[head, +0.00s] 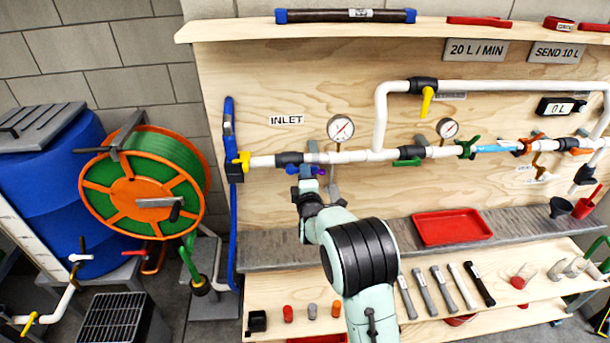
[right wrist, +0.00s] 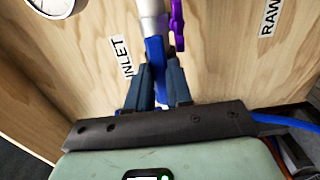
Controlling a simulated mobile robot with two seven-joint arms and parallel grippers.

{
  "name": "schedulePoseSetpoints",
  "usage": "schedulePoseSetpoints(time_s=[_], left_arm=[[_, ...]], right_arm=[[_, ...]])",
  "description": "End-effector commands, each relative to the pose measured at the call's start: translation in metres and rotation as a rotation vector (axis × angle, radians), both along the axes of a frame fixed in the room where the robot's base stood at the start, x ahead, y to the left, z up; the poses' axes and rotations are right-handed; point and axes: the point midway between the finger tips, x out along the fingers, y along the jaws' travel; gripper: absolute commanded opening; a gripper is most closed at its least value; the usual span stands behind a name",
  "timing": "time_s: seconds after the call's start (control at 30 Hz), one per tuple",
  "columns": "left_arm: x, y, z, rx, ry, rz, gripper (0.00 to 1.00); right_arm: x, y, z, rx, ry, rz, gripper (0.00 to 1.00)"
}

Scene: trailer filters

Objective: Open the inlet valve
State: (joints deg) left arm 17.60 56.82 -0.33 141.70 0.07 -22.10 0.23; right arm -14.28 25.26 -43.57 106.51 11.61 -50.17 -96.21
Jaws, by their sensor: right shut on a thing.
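The white inlet pipe (head: 262,161) runs across the wooden board below the INLET label (head: 286,120). A black valve body (head: 289,159) sits on it, and a blue lever (head: 292,169) shows just below. My right gripper (head: 307,176) is at this lever, beneath the pipe. In the right wrist view the two dark fingers (right wrist: 158,85) are closed on the blue lever (right wrist: 155,58), one on each side. A purple handle (head: 320,171) is close beside the gripper; it also shows in the right wrist view (right wrist: 177,25). My left gripper is not in view.
A yellow handle (head: 243,161) is at the pipe's left end. A pressure gauge (head: 341,129) stands above the pipe, and a green lever (head: 408,162) is farther right. A red tray (head: 451,227) lies on the grey shelf. A hose reel (head: 140,190) stands at left.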

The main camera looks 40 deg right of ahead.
Motion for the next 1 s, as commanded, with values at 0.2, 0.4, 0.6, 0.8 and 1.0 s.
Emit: schedulePoseSetpoints(time_s=[0.2, 0.4, 0.6, 0.8, 1.0], left_arm=[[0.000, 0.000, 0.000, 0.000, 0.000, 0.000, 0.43], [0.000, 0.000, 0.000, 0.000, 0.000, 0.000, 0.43], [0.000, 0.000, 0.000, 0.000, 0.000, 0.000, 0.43], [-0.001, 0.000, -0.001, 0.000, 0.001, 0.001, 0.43], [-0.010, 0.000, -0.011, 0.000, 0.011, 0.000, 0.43]], right_arm=[[0.000, 0.000, -0.001, -0.011, 0.010, 0.001, 0.00], [0.000, 0.000, -0.001, -0.011, 0.009, 0.001, 0.33], [0.000, 0.000, 0.000, -0.009, 0.006, 0.000, 0.46], [-0.003, 0.002, 0.000, -0.007, 0.004, 0.001, 0.46], [-0.028, 0.019, -0.002, -0.004, 0.004, 0.003, 0.46]])
